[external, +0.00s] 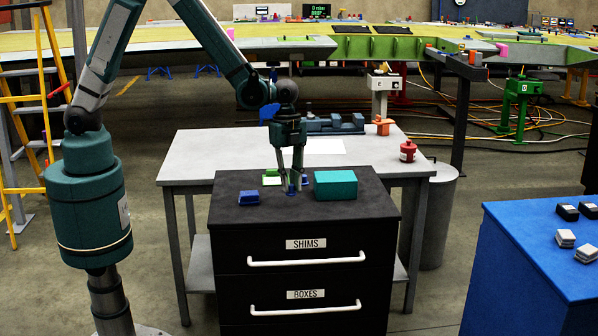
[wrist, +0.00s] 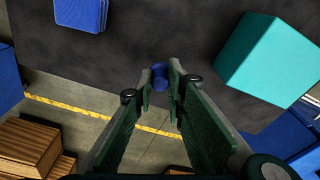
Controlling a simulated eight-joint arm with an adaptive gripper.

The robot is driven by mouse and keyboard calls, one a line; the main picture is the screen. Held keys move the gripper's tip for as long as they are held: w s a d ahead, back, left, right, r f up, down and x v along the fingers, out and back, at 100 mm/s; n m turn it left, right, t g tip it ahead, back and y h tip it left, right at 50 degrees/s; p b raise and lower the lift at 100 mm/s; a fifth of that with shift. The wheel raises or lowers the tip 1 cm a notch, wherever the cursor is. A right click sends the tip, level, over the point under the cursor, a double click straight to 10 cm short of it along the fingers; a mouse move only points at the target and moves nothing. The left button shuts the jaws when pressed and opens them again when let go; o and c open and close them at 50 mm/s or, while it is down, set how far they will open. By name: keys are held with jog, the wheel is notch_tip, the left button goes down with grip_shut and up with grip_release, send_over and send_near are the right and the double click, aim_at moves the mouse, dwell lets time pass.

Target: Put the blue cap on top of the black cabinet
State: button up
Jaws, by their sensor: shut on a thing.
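The black cabinet (external: 303,268) stands in the middle of the external view, with drawers labelled SHIMS and BOXES. My gripper (external: 291,186) points down over its top. The fingers are shut on the small blue cap (external: 291,190), which also shows between the fingertips in the wrist view (wrist: 160,75). The cap is at or just above the dark cabinet top (wrist: 200,40). I cannot tell whether it touches it. The fingers partly hide the cap.
On the cabinet top lie a blue block (external: 248,197) left of my gripper and a teal box (external: 335,185) to its right. A green-and-white item (external: 271,177) is behind. A grey table (external: 200,155) with a red can (external: 407,151) stands behind the cabinet.

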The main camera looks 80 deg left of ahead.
aim_at(291, 194)
jog(key=shift+f, duration=2.1)
jog(key=shift+f, duration=0.15)
jog(key=o, duration=0.7)
notch_tip(291, 194, up, 12)
jog(key=a, duration=0.1)
jog(key=shift+s+a, duration=0.2)
jog(key=shift+s, duration=0.05)
jog(key=shift+r, duration=0.2)
